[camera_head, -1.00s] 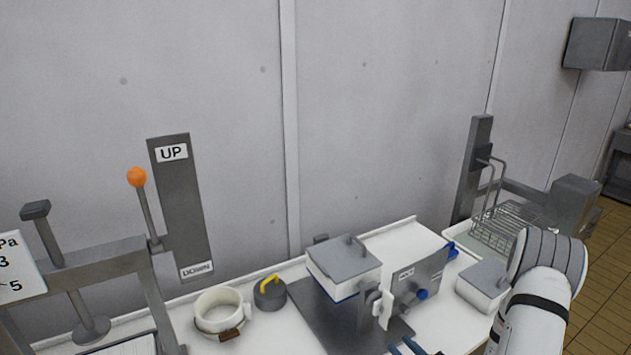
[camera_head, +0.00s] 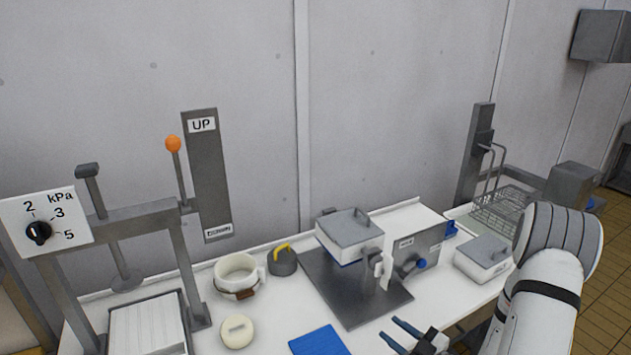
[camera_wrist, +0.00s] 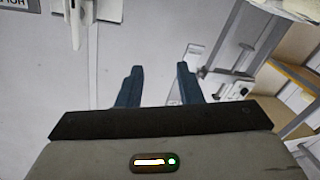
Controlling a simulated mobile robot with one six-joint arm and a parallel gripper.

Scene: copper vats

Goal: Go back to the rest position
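My gripper (camera_head: 397,338) is at the bottom of the head view, over the front part of the white worktop (camera_head: 375,310). Its two dark blue fingers are spread apart with nothing between them. My white arm comes in from the right side of the head view.
A blue cloth (camera_head: 319,342), white round piece (camera_head: 237,331) and white pot (camera_head: 237,274) lie to the left. A lidded container (camera_head: 483,257) and wire basket (camera_head: 503,208) are at right.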

